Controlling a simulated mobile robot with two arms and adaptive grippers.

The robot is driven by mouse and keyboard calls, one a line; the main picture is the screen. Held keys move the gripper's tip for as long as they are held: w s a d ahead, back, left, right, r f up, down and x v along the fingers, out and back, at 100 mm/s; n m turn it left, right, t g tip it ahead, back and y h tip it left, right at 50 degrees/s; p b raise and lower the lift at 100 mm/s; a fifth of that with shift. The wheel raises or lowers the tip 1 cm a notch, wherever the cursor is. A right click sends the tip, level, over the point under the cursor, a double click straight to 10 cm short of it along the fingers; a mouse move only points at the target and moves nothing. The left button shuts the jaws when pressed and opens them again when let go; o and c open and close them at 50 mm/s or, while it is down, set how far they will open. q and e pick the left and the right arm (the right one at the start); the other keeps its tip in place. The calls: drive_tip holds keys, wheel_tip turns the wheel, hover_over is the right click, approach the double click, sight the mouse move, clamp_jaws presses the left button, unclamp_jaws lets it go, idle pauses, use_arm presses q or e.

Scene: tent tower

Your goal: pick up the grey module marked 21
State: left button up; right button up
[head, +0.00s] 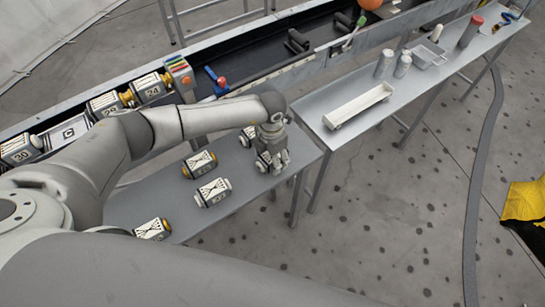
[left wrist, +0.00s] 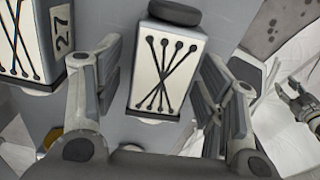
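A module (left wrist: 165,65) with a white face, crossing black lines and a dark grey cap lies between the fingers of my left gripper (left wrist: 160,85) in the left wrist view. The fingers are apart, with a gap on each side of it. Its number is not visible. In the head view my left gripper (head: 277,160) is low over the near grey table (head: 180,205), at this module (head: 263,162), which it partly hides. Another module (left wrist: 30,45), marked 27, is at the left of the wrist view. My right gripper (left wrist: 298,100) shows small at that view's right edge, its fingers apart.
On the table are a module (head: 247,137) behind my gripper and others (head: 200,163), (head: 213,192), (head: 153,229) to its left. More modules (head: 105,104) line the rack behind. A white tray (head: 358,105) stands on the right-hand table.

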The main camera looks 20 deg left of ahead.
use_arm(q)
drive_tip(key=c, duration=1.2)
drive_tip(key=shift+c, duration=0.2)
drive_tip(key=shift+w+r, duration=0.1)
drive_tip(key=shift+r, duration=0.05)
